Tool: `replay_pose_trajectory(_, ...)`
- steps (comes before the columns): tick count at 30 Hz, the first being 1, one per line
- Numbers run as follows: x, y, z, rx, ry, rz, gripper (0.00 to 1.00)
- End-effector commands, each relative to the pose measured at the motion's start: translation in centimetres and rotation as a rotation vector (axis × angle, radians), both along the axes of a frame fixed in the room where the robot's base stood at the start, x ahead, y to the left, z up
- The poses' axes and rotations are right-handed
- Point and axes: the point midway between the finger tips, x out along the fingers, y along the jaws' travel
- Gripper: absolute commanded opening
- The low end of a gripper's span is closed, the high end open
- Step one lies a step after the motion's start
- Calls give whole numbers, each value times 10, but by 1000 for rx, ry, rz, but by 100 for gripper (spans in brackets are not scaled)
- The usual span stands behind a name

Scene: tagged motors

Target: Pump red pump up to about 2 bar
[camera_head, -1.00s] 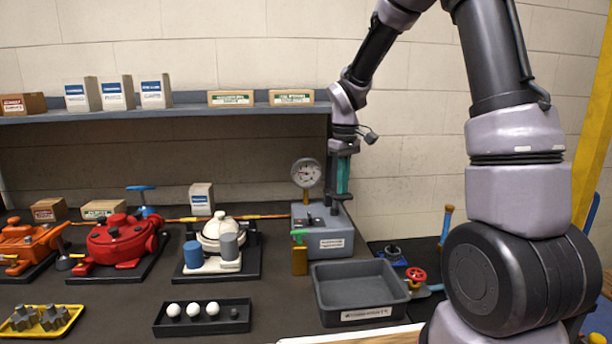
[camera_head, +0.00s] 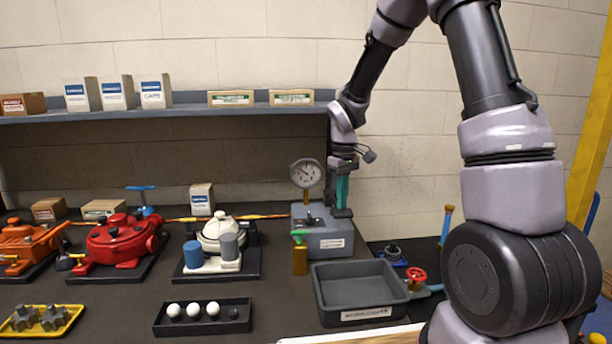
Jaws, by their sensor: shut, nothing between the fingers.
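The red pump (camera_head: 122,242) sits on a dark base at the left of the bench. A grey box (camera_head: 328,240) with a white label stands at the back right. A round white dial gauge (camera_head: 306,173) rises on a brass stem from it; its needle points to the upper left, but the figures are too small to read. My gripper (camera_head: 342,212) points down, shut and empty, low over the right side of the grey box. I cannot tell whether it touches the box or a part on it.
A white pump (camera_head: 222,235) and an orange pump (camera_head: 27,243) stand beside the red one. A green-topped brass bottle (camera_head: 299,255) and an empty grey tray (camera_head: 360,291) stand before the box. A shelf (camera_head: 200,110) runs behind.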

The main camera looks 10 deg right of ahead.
Motion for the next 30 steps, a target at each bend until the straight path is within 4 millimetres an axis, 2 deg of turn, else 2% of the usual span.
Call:
replay_pose_trajectory(5,1,0,5,0,-2,0,0)
replay_pose_trajectory(18,1,0,42,0,-1,1,0)
replay_pose_trajectory(30,0,0,47,0,1,1,0)
